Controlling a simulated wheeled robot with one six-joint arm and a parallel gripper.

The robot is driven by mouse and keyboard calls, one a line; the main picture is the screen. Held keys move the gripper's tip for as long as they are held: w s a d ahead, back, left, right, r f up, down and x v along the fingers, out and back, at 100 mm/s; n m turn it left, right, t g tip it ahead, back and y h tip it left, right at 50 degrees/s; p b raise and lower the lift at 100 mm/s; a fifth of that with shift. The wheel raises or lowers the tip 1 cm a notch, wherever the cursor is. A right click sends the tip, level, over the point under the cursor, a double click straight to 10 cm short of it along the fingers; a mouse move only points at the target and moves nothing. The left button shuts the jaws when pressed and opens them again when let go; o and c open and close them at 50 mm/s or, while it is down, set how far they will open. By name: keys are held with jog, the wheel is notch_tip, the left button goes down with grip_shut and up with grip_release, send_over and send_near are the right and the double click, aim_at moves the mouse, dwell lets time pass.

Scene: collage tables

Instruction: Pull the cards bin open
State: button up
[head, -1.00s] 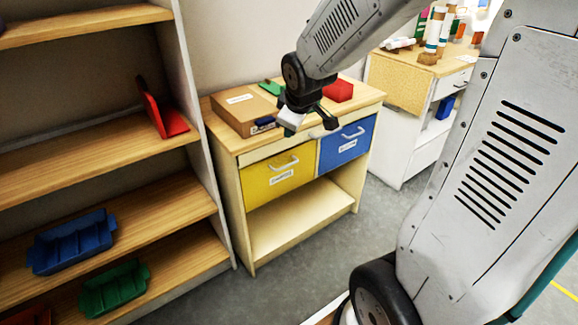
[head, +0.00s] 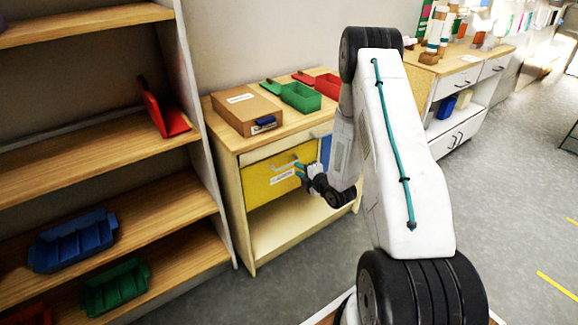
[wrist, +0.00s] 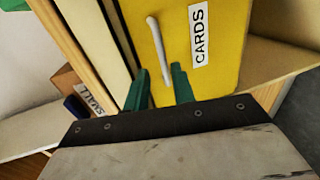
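The yellow cards bin (head: 262,182) sits in the left slot under the tabletop and looks shut. In the wrist view the bin front (wrist: 222,60) carries a white label (wrist: 199,36) reading CARDS. Its pale bar handle (wrist: 157,45) runs up and down the picture there. My gripper (head: 298,168) is in front of the bin, by the right end of the handle. In the wrist view its green fingers (wrist: 160,75) are apart, and the handle's near end shows between them. I cannot tell whether they touch it.
A blue bin (head: 326,152) beside it is mostly hidden by my arm. On the tabletop are a cardboard box (head: 245,112), a green box (head: 301,97) and a red box (head: 328,86). A shelf unit (head: 205,190) stands close on the left. Grey floor is open at right.

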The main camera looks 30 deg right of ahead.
aim_at(290, 165)
jog(key=x, duration=0.7)
jog(key=shift+w+f, duration=0.2)
jog(key=shift+w, duration=0.1)
jog(key=shift+s, duration=0.1)
grip_shut()
